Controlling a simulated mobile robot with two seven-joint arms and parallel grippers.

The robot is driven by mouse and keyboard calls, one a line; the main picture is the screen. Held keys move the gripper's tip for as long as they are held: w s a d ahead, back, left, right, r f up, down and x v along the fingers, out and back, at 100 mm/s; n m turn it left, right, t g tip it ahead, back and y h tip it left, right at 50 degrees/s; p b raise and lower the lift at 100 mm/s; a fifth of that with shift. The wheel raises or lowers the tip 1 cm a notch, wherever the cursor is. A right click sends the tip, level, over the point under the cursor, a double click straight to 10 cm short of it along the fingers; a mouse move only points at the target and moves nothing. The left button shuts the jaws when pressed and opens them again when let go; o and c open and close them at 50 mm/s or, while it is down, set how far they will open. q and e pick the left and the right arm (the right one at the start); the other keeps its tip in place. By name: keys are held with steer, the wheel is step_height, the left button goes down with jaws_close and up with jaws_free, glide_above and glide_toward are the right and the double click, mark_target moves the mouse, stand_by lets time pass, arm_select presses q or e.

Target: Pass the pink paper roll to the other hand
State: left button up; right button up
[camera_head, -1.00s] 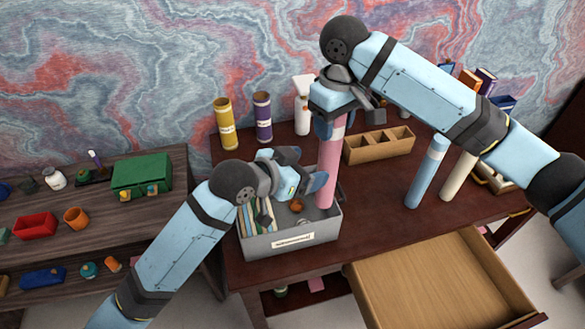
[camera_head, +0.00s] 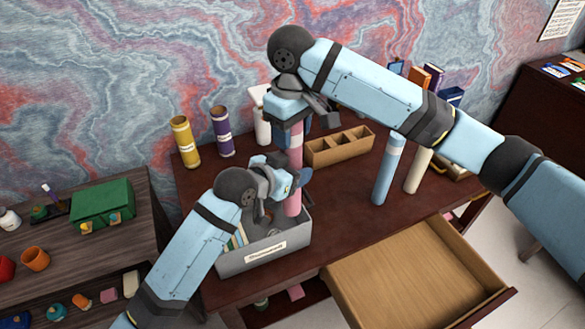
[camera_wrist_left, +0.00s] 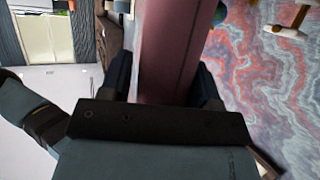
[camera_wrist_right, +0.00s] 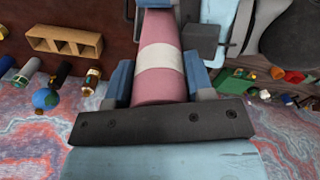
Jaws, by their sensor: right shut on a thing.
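The pink paper roll (camera_head: 295,150) stands upright above the grey box (camera_head: 285,257), its lower end at or inside the box. My right gripper (camera_head: 293,122) is shut on its upper part from above. In the right wrist view the roll (camera_wrist_right: 160,85), with its pale band, lies between the two fingers. My left gripper (camera_head: 294,173) is lower on the roll, coming from the left. In the left wrist view the roll (camera_wrist_left: 170,60) lies between its open fingers, with a small gap on the left side. The roll's top end is hidden by the right gripper.
Yellow (camera_head: 185,142) and purple (camera_head: 222,131) rolls stand at the back left. A wooden compartment tray (camera_head: 340,146) lies behind. Blue (camera_head: 388,170) and cream (camera_head: 418,170) rolls stand to the right. An open drawer (camera_head: 415,275) juts out in front.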

arm_select(q)
steer(key=shift+d, duration=0.1)
steer(key=c, duration=0.5)
arm_select(e)
steer(key=shift+a, duration=0.1)
arm_select(q)
steer(key=shift+o, duration=0.2)
arm_select(e)
steer(key=o, duration=1.3)
